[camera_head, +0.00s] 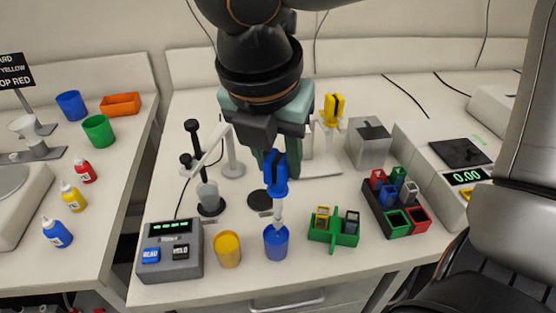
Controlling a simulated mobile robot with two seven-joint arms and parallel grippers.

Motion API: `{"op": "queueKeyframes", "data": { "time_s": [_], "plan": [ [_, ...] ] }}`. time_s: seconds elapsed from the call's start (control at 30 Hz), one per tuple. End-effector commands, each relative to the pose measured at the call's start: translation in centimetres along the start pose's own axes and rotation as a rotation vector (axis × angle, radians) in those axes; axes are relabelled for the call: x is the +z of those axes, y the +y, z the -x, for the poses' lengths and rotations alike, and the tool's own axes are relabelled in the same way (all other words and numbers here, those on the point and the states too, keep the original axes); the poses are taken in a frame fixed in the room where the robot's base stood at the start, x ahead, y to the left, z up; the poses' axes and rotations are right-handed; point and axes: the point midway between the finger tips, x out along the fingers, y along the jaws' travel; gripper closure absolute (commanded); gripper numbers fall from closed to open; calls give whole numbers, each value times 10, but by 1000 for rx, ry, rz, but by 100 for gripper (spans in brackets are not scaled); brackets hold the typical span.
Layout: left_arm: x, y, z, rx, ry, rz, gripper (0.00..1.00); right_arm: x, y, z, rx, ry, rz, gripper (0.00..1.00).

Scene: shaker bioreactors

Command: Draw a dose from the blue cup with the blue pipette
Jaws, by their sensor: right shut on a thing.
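My right gripper (266,158) comes down from the top centre and is shut on the blue pipette (276,172). The pipette hangs nearly upright, with its pale shaft pointing down. The blue cup (276,244) stands near the front edge of the table, directly below the pipette. The lower end of the shaft reaches the mouth of the cup; I cannot tell how deep the tip is or whether it touches liquid. My left gripper is not in view.
A yellow cup (228,250) stands just left of the blue cup, beside a grey reader box (169,252). A green holder (333,231) is close on the right, then a dark rack (375,212). A yellow pipette (334,108) stands behind. A clamp stand is at left.

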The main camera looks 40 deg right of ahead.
Motion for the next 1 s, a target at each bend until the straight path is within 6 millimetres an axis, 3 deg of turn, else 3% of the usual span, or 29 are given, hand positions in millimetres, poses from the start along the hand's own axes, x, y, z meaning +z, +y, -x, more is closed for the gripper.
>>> {"op": "queueKeyframes", "data": {
  "time_s": [0.6, 1.0],
  "plan": [
    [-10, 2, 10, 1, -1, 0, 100, 10, 0, 30, 1, -1, -1, 77],
    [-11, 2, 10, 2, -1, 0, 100, 10, 0, 32, 0, 0, -1, 77]
  ]
}}
